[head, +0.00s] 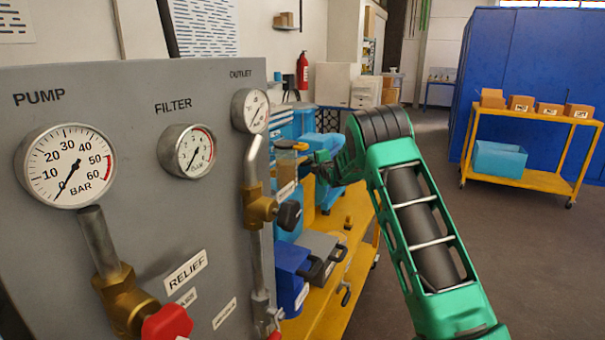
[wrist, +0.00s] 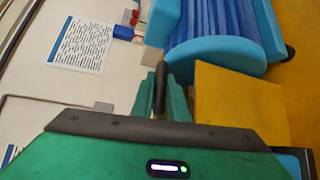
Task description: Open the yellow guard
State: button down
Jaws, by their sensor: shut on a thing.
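In the wrist view a flat yellow panel, which looks like the yellow guard (wrist: 235,95), lies just right of the fingers, below a blue ribbed vessel (wrist: 210,22) with light-blue flanges. My gripper (wrist: 161,92) is shut on a thin dark bar, a dark handle (wrist: 160,78) that stands up between the green fingertips. I cannot see whether the handle joins the yellow panel. In the head view my gripper (head: 308,165) is small and partly hidden by my green arm, beside the blue equipment past the grey panel. The guard is not clear there.
A grey gauge panel (head: 130,240) with pipes and valves stands close on the left. A yellow bench (head: 335,300) carries blue vessels and a grey case (head: 310,250). A yellow cart (head: 545,180) stands far right. The floor (head: 530,270) right of my arm is clear.

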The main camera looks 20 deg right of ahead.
jog(key=shift+w+a+r, duration=0.25)
jog(key=shift+a+r, duration=0.15)
jog(key=shift+r, duration=0.2)
jog(key=shift+w+a+r, duration=0.25)
jog(key=shift+a+r, duration=0.15)
jog(key=shift+r, duration=0.15)
jog(key=c, duration=1.7)
grip_release()
jog(key=shift+d, duration=0.1)
jog(key=shift+s, duration=0.1)
jog(key=s, duration=0.3)
jog(key=s+r, duration=0.1)
jog(key=s, duration=0.6)
jog(key=shift+s+r, duration=0.2)
